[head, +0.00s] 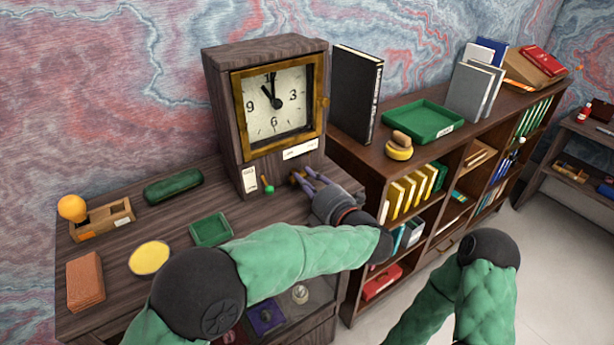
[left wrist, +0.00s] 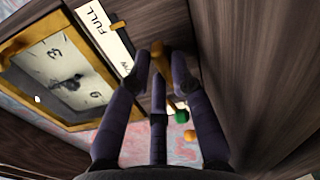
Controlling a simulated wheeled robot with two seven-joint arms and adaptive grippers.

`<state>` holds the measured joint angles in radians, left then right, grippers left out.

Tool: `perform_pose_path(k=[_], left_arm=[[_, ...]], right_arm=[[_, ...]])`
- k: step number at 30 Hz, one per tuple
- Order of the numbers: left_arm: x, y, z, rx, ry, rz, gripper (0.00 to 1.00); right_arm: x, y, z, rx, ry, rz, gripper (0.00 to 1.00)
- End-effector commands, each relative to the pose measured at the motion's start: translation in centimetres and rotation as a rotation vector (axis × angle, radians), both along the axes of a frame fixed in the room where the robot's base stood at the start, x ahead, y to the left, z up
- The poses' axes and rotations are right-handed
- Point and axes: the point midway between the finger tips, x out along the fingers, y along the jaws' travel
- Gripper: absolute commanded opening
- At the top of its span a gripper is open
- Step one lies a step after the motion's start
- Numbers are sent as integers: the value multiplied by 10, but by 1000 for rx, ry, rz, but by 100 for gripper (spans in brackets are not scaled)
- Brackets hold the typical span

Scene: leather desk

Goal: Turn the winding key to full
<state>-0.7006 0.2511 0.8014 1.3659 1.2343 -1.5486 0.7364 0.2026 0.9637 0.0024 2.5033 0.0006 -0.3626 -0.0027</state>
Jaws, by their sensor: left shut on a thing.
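The wooden clock (head: 222,110) stands on the desk with its dial (head: 280,98) facing out. The brass winding key (left wrist: 161,62) is low on the clock's front, between the purple fingers of my left gripper (head: 305,180). The gripper also shows in the left wrist view (left wrist: 160,88), shut on the key, which the fingers partly hide. A white scale plate (head: 300,150) sits above the key. In the left wrist view the plate (left wrist: 100,30) reads FULL at one end, with a brass pointer (left wrist: 119,26) near that word. My right gripper is outside both views.
A green-knobbed lever (head: 268,188) and a white tag (head: 250,180) are left of the key. A small green tray (head: 211,229), yellow disc (head: 149,258) and green case (head: 173,186) lie on the desk (head: 120,235). A bookshelf (head: 365,165) stands close on the right.

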Motion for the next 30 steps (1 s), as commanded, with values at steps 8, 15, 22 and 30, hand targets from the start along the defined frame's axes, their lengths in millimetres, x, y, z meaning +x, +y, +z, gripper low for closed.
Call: perform_pose_path(k=[8, 15, 22, 30], left_arm=[[0, 0, -1, 7, 6, -1, 0], [0, 0, -1, 7, 6, -1, 46], [0, 0, -2, 7, 7, -1, 46], [0, -1, -3, 6, 8, -1, 46]], right_arm=[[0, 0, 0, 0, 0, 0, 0], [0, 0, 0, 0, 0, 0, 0], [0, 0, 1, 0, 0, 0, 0], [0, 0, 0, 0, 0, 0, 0]])
